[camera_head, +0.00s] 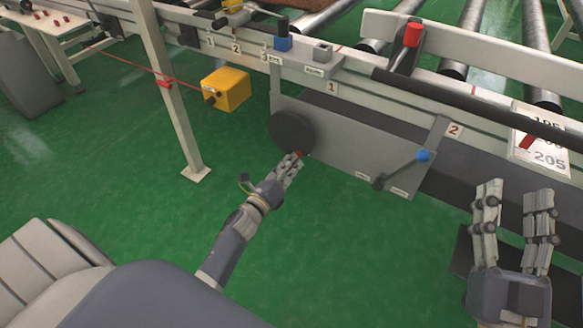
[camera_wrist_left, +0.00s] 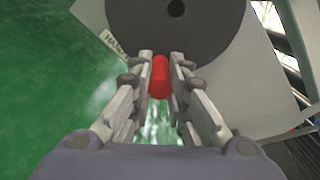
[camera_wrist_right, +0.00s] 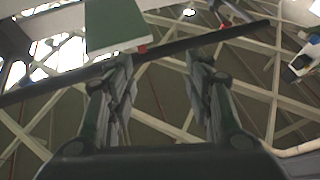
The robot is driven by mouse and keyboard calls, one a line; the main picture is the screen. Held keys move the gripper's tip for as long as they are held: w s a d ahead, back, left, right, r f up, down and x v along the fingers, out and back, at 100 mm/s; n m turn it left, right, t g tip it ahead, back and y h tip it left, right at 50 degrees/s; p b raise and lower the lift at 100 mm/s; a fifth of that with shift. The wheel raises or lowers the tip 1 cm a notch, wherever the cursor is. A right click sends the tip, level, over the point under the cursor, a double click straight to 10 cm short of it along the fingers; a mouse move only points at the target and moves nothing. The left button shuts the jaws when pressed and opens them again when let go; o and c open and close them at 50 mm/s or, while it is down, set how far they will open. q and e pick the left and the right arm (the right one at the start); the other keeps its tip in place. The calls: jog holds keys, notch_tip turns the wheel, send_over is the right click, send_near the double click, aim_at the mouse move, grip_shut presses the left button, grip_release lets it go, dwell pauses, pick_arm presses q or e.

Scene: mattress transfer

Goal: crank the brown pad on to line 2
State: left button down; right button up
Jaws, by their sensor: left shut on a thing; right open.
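The crank is a dark round disc (camera_head: 289,130) on a grey panel, and it fills the top of the left wrist view (camera_wrist_left: 180,25). Its red knob (camera_wrist_left: 160,76) sits between the fingers of my left gripper (camera_head: 293,163), which is shut on it at the disc's lower edge. A brown surface (camera_head: 285,4), perhaps the brown pad, is cut off at the top of the head view. A "2" label (camera_head: 454,130) is on the frame at right. My right gripper (camera_head: 513,212) is open and empty, fingers up, in front of the conveyor frame.
A blue-knobbed lever (camera_head: 400,168) is on the panel's right side. A scale plate (camera_head: 545,150) with a red pointer is at right. A dark bar (camera_head: 480,105) runs along the conveyor. Green floor is clear at lower left.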

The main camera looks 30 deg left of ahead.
pick_arm(q)
jog(key=shift+d+f+m, duration=0.2)
jog(key=shift+f+m, duration=0.1)
pick_arm(e)
jog(key=shift+s+r+t, duration=0.3)
jog(key=shift+r+t, duration=0.05)
jog(key=shift+r, duration=0.2)
jog(key=shift+s+r+t, duration=0.3)
jog(key=shift+r+t, duration=0.05)
jog(key=shift+r, duration=0.15)
